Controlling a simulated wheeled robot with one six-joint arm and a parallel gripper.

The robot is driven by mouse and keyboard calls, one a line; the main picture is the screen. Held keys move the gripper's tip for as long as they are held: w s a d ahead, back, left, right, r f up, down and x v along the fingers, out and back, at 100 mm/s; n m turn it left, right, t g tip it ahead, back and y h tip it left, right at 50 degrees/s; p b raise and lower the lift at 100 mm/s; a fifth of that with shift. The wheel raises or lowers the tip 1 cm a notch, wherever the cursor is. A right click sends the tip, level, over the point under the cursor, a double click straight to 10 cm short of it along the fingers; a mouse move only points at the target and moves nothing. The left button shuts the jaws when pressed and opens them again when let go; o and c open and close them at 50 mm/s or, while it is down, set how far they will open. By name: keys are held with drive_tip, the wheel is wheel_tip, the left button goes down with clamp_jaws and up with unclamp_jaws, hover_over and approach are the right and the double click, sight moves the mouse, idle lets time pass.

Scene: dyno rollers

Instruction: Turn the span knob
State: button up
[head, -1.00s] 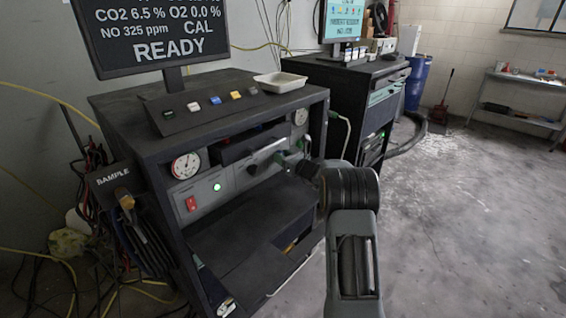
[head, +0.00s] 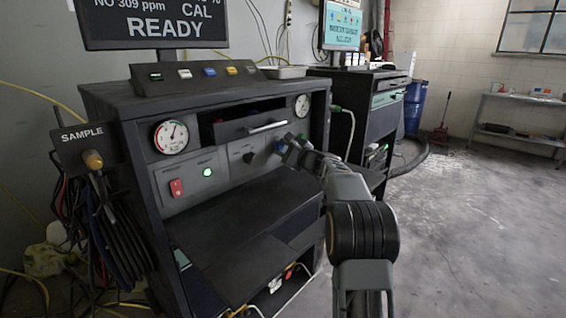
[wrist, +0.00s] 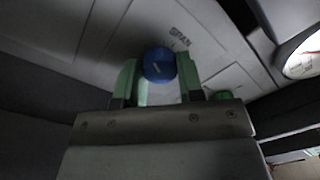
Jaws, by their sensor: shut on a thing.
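The span knob (wrist: 158,65) is a blue round knob with a short pale mark on its face, below the printed word SPAN in the wrist view. My gripper (wrist: 157,78) has its two green fingers on either side of the knob, shut on it. In the head view my gripper (head: 284,146) is at the right part of the grey front panel (head: 215,178), and the fingers mostly hide the knob there. How far the knob is turned is hard to tell.
A black knob (head: 248,157), a green lamp (head: 207,172) and a red switch (head: 176,187) are left of my gripper. A drawer with a bar handle (head: 267,127) is just above. Dial gauges (head: 171,136) flank it. The floor at right (head: 460,220) is clear.

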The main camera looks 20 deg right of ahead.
drive_tip(key=n+b, duration=0.2)
drive_tip(key=b, duration=0.1)
drive_tip(key=n+b, duration=0.1)
drive_tip(key=n, duration=0.1)
drive_tip(key=shift+f, duration=0.25)
drive_tip(key=shift+r+n+y+b, duration=0.15)
drive_tip(key=shift+n+y+b, duration=0.15)
drive_tip(key=shift+n+b, duration=0.9)
drive_tip(key=shift+r, duration=0.1)
drive_tip(key=o, duration=0.9)
drive_tip(key=v, duration=1.3)
drive_tip(key=shift+s+d+r, duration=0.1)
drive_tip(key=shift+s+d, duration=0.05)
drive_tip(key=shift+s, duration=0.25)
